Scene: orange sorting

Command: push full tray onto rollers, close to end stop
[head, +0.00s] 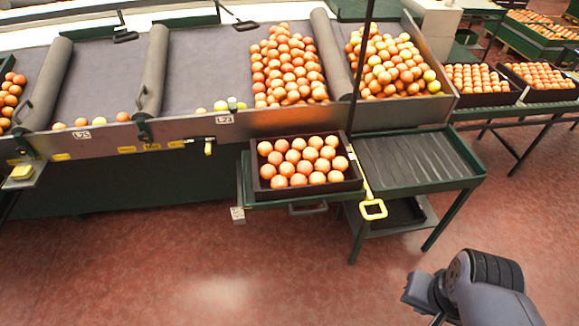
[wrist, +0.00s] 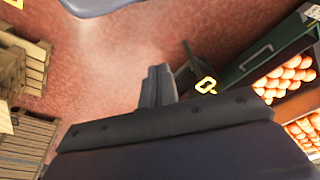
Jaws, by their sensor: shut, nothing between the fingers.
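The dark tray (head: 318,189) is full of oranges and sits on a green shelf below the sorting bins in the head view. Just right of it is a green-framed stand (head: 418,160) with a dark ribbed top, which is empty. My gripper (head: 418,292) is over the floor at the lower right, apart from tray and stand. Its fingers (wrist: 158,86) are shut and empty.
Sloped bins of loose oranges (head: 285,65) stand behind the tray. More filled trays (head: 478,85) stand on a conveyor at the right. A dark pole (head: 361,60) rises near the tray. Wooden pallets (wrist: 25,150) show at left in the wrist view. The red floor (head: 200,270) in front is clear.

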